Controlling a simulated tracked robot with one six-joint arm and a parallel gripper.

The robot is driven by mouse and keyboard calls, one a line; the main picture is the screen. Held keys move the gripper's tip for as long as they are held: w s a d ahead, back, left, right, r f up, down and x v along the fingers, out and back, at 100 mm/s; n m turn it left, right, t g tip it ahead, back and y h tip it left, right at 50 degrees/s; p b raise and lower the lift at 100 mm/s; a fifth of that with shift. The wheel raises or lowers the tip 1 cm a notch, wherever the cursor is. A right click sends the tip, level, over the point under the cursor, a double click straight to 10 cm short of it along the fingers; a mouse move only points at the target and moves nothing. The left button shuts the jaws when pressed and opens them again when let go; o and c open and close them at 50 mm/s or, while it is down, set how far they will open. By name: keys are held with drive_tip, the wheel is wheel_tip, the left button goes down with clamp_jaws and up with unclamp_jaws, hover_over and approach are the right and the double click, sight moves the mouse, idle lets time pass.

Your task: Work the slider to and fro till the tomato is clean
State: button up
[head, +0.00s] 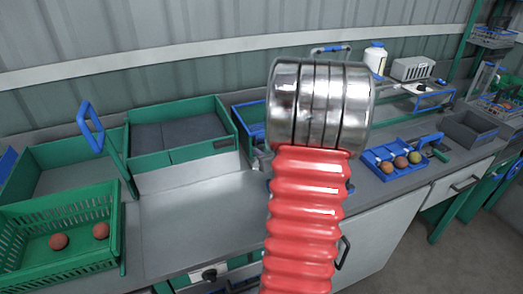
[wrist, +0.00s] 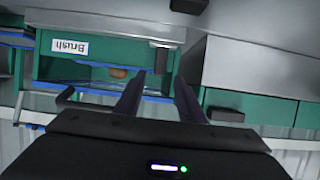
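In the wrist view, which is upside down, a green box labelled "Brush" (wrist: 70,46) has an opening with a reddish tomato (wrist: 119,72) inside. A small dark upright block (wrist: 161,58), perhaps the slider's handle, stands at the box's edge. My gripper (wrist: 159,80) is open, its two dark fingers apart and pointing toward this block. The block appears between and just beyond the fingertips; I cannot tell whether they touch it. How clean the tomato is cannot be made out. In the head view my red ribbed arm hides the gripper and most of the brush box.
In the head view, a green crate (head: 62,212) with two tomatoes stands at left, near a blue-handled lever (head: 90,128). A green-framed tray (head: 178,133) stands behind the counter (head: 200,215). A blue tray (head: 385,172) with several fruits lies right of my arm. The counter's middle-left is clear.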

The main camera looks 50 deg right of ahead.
sight(262, 149)
drive_tip(key=shift+x, duration=1.7)
drive_tip(key=c, duration=0.9)
clamp_jaws()
drive_tip(key=shift+a, duration=0.15)
